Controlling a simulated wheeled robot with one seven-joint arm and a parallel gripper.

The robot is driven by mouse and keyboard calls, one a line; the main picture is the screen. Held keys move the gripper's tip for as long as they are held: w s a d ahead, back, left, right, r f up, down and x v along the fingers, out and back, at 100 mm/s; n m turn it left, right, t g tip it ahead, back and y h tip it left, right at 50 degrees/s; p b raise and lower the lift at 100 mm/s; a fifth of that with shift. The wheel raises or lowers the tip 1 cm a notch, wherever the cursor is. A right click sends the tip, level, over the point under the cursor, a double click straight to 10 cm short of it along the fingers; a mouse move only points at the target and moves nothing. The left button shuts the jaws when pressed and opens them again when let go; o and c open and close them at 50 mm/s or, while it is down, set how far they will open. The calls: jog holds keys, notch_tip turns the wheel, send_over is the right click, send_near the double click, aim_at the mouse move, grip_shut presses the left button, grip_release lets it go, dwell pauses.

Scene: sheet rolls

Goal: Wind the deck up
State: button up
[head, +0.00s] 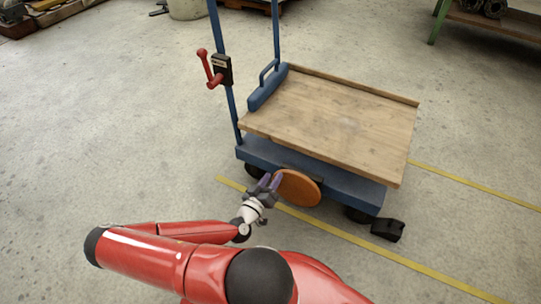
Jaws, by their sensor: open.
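The cart's deck (345,120) is a flat wooden board set low on a blue wheeled frame (340,178). A red crank handle (207,70) sits on a black box on the cart's left blue upright, well above the deck. A round orange-brown disc (299,188) stands at the near side of the frame, partly over it. My gripper (270,181) is open, with its purple fingertips just left of the disc. I cannot tell whether the fingertips touch the disc. It is low and well below the crank handle.
A black block (387,230) lies on the floor by the cart's near right wheel. Yellow lines (350,237) run along the concrete floor. A green-legged bench (490,22) stands at the back right. The floor left of the cart is clear.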

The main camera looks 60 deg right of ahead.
notch_tip(320, 180, up, 13)
jog(key=p, duration=0.3)
dwell(0.5)
